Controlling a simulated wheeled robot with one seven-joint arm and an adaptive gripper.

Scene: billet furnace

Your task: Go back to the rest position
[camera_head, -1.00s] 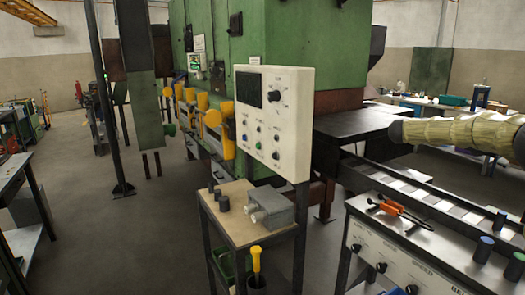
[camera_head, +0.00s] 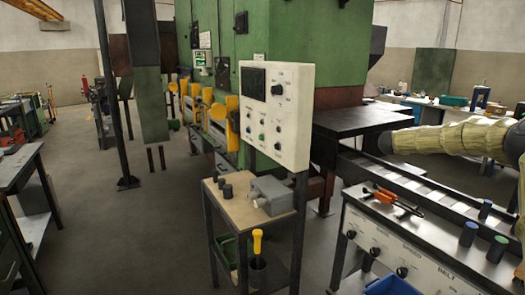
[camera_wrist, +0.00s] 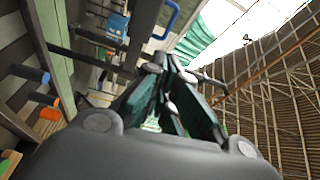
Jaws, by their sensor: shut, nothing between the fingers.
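My gripper (camera_wrist: 165,72) shows in the wrist view, with its dark fingers drawn together and nothing held between them. It points up toward the roof side of the hall. In the head view my arm, in a pale yellow sleeve, reaches in from the right edge above the conveyor; the gripper itself is out of that view.
A control panel (camera_head: 276,112) stands in front of the green furnace (camera_head: 290,40). A small wooden-topped stand (camera_head: 228,205) is below it. The conveyor (camera_head: 425,187) and a belt console (camera_head: 400,245) with orange-handled pliers (camera_head: 385,197) lie right. Open floor (camera_head: 105,235) is at left.

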